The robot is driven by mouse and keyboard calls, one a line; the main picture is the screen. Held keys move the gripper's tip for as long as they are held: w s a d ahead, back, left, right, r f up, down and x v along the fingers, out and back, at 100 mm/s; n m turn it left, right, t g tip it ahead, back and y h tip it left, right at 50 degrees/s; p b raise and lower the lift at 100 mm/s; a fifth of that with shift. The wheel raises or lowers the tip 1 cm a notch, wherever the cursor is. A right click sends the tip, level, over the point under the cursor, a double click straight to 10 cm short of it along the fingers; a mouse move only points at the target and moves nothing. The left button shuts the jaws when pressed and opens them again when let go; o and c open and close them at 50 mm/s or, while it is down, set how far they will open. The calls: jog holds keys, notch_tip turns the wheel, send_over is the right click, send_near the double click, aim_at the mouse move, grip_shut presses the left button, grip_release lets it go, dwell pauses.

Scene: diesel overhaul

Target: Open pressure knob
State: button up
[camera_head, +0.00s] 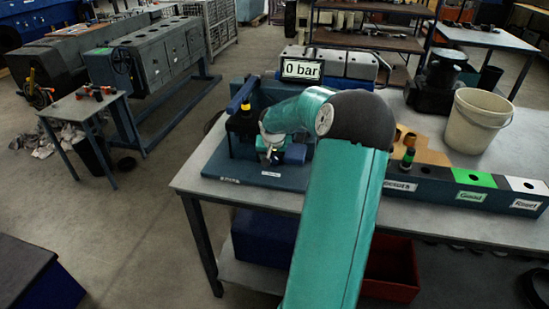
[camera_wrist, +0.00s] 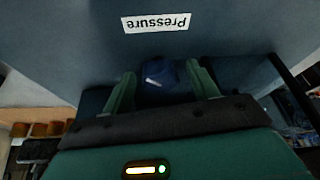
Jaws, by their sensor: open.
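The blue pressure knob (camera_wrist: 160,76) shows in the wrist view, below the upside-down "Pressure" label (camera_wrist: 156,23) on a blue-grey base plate. My gripper (camera_wrist: 164,82) is open, with one green finger on each side of the knob. A gap shows at the left finger; the right finger is very close, and contact cannot be told. In the head view my gripper (camera_head: 273,155) is low over the blue test stand (camera_head: 222,160), and my arm hides part of it. The display (camera_head: 301,69) above the stand reads 0 bar.
The stand is on a grey workbench (camera_head: 408,218). To the right are a labelled tray (camera_head: 433,187) with a green "Good" and a white "Reset" section, and a white bucket (camera_head: 478,120). A red bin (camera_head: 392,270) is below the bench. Open floor lies to the left.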

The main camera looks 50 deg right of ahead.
jog(key=shift+f, duration=0.1)
jog(key=c, duration=1)
jog(key=shift+d, duration=0.1)
jog(key=shift+n+t+y, duration=0.5)
jog(key=shift+n+t, duration=0.1)
jog(key=shift+n, duration=1.6)
jog(key=o, duration=1)
